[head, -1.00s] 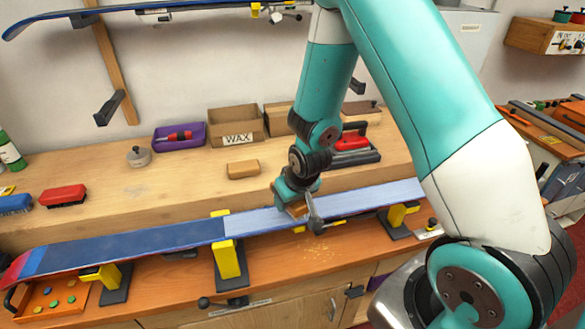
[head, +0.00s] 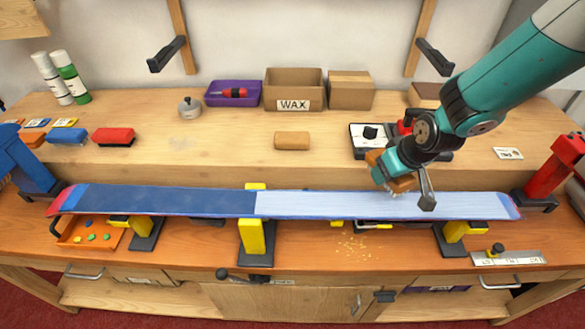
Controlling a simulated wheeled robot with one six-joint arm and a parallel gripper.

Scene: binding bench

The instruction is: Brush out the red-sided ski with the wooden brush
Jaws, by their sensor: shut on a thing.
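The ski (head: 165,200) lies flat, base up, along the front bench, with red showing at its left tip and along its edge. Its left part is dark blue; its right part is pale, streaky whitish blue, with a sharp border near the middle yellow support. My gripper (head: 396,180) is shut on the wooden brush (head: 404,185), over the pale right part. The brush is at or just above the base; its bristles are mostly hidden, so I cannot tell if they touch.
Yellow supports (head: 256,238) hold the ski. Crumbs (head: 352,244) lie on the bench below. Behind stand a tan block (head: 292,140), WAX box (head: 294,88), purple tray (head: 232,93), red brush (head: 113,137) and blue brush (head: 67,136). A red-handled tool (head: 405,122) is behind my gripper.

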